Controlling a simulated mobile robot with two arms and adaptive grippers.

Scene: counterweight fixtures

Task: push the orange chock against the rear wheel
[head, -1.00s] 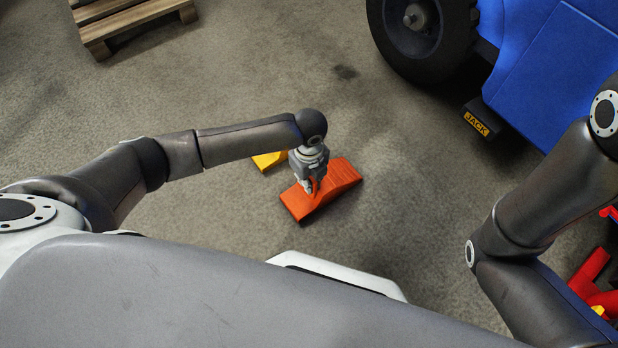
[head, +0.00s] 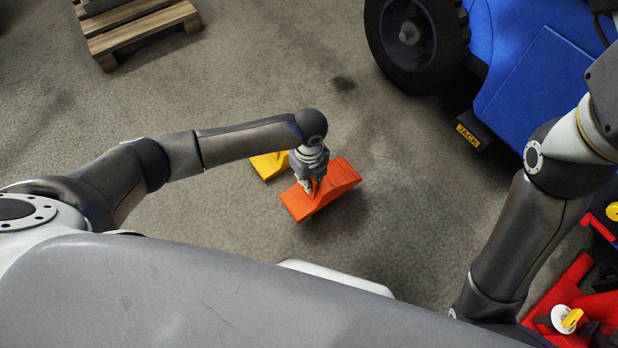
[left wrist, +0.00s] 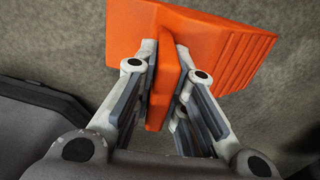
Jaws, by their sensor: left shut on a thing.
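The orange chock (head: 335,184) is a wedge with a ridged slope and an upright middle rib. My left gripper (head: 311,188) is shut on that rib; the left wrist view shows both fingers (left wrist: 163,90) pressed against the sides of the chock (left wrist: 205,40). A soft shadow set off from the chock suggests it hangs a little above the floor. A black wheel (head: 391,52) of a blue vehicle stands at the top, well apart from the chock; I cannot tell whether it is the rear one. My right arm shows at the right, but its gripper is out of view.
A yellow block (head: 268,166) lies just behind and left of the chock. A black block marked JACK (head: 471,132) juts out beside the blue vehicle (head: 535,80). A wooden pallet (head: 137,29) is at top left. Red equipment (head: 560,290) is at lower right. Bare floor lies between chock and wheel.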

